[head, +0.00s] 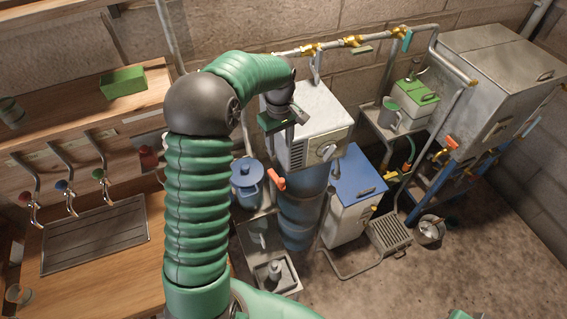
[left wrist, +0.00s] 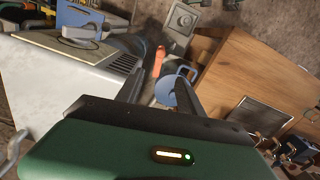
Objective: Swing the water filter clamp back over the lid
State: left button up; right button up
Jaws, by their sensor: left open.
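My left gripper (head: 284,116) is at the front left of a grey metal box (head: 322,112). In the left wrist view its two dark fingers (left wrist: 160,78) are spread with nothing between them. A blue round lid (head: 246,170) tops a blue vessel beyond and below the gripper; it also shows in the left wrist view (left wrist: 172,90), partly behind a finger. An orange handle (head: 277,180) stands beside it, also in the left wrist view (left wrist: 160,62). I cannot tell for sure which part is the water filter clamp.
A large blue cylinder (head: 300,215) stands under the metal box. A white cabinet with a blue top (head: 357,178) is to its right. A wooden counter with taps (head: 97,230) is at left. Pipes with brass valves (head: 352,41) run along the wall.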

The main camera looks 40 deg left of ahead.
pick_arm(q)
jog(key=p, duration=0.3)
send_over(281, 180)
jog(key=f, duration=0.6)
jog(key=d+f, duration=0.1)
jog(key=f, duration=0.1)
jog(key=shift+f, duration=0.4)
jog(key=f, duration=0.2)
jog(key=f+p, duration=0.1)
jog(key=f, duration=0.1)
jog(key=a+f+p, duration=0.1)
jog(key=f, duration=0.2)
jog(key=shift+w, duration=0.15)
jog(key=shift+a+f, duration=0.3)
jog(key=shift+f, duration=0.15)
jog(key=shift+d+r, duration=0.1)
jog(key=shift+d, duration=0.1)
jog(key=shift+d+r, duration=0.1)
jog(key=shift+d, duration=0.25)
jog(key=c, duration=0.5)
grip_shut()
jog(key=shift+a, duration=0.15)
pick_arm(e)
jog(key=v, duration=0.3)
jog(key=d+v, duration=0.1)
jog(key=v, duration=0.1)
jog(key=shift+w+r, duration=0.3)
jog(key=shift+r, duration=0.1)
jog(key=shift+a, duration=0.1)
